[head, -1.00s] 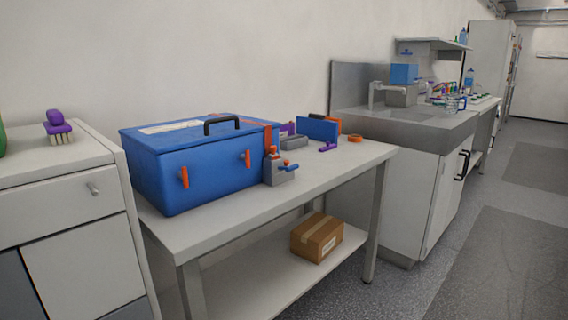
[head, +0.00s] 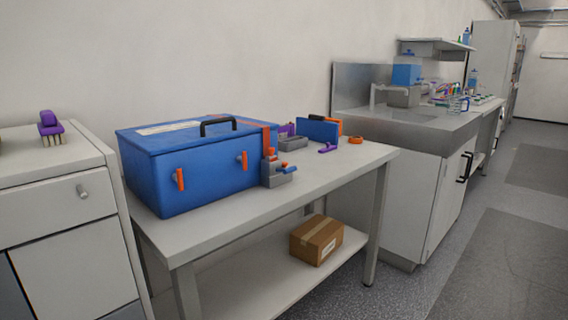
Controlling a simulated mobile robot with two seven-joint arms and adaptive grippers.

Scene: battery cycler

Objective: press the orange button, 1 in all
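Several small orange parts show in the head view, and I cannot tell which one is the orange button. A small grey device (head: 277,178) with orange parts on top (head: 270,153) stands at the right front corner of a blue box (head: 205,165). The blue box has a black handle, orange latches and an orange strip, and sits on a grey table (head: 235,222). An orange ring-like piece (head: 356,139) lies near the table's right end. Neither of my grippers is in view.
A cardboard box (head: 316,240) sits on the table's lower shelf. A white cabinet (head: 72,205) with a purple brush (head: 50,123) stands at the left. A sink counter (head: 425,130) is at the right. The floor (head: 480,270) at the right is clear.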

